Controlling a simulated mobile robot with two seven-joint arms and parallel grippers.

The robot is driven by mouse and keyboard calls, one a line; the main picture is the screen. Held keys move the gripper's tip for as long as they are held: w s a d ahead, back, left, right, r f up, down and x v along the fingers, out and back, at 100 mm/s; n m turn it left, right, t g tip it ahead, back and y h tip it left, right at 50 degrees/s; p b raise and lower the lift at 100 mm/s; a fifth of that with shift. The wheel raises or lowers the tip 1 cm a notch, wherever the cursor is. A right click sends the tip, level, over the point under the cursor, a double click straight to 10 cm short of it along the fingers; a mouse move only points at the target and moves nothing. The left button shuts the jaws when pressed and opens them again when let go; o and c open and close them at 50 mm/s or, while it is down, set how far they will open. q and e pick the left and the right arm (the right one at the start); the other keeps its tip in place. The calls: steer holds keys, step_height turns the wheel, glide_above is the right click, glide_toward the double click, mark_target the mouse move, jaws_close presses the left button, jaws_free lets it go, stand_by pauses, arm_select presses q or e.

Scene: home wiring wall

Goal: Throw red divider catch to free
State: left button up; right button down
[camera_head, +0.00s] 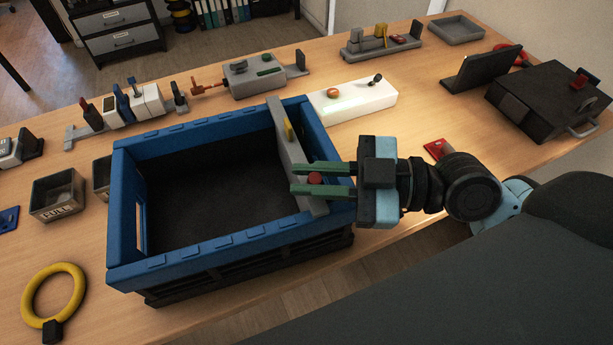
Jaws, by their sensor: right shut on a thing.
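The red divider catch (315,179) is a small red knob near the front end of a grey divider (286,145). The divider lies along the right side of a blue crate (190,254) with a dark floor. My right gripper (299,178) reaches in from the right over the crate's right rim. Its two green fingers lie on either side of the red catch and are shut on it. The catch's exact setting is hard to tell. My left gripper is not in view.
A yellow ring (45,318) lies front left. Small grey bins (55,195) stand left of the crate. A white block (352,101) and a grey fixture (252,76) stand behind it. A black case (552,98) is at the right. The table's front edge runs close by.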

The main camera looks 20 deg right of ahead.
steer(key=shift+s+f+n+y+b, duration=0.15)
steer(key=shift+s+n+y+b, duration=0.15)
steer(key=shift+n+b, duration=0.35)
steer(key=shift+n+t, duration=0.25)
steer(key=shift+t, duration=0.05)
steer(key=c, duration=1.4)
jaws_free()
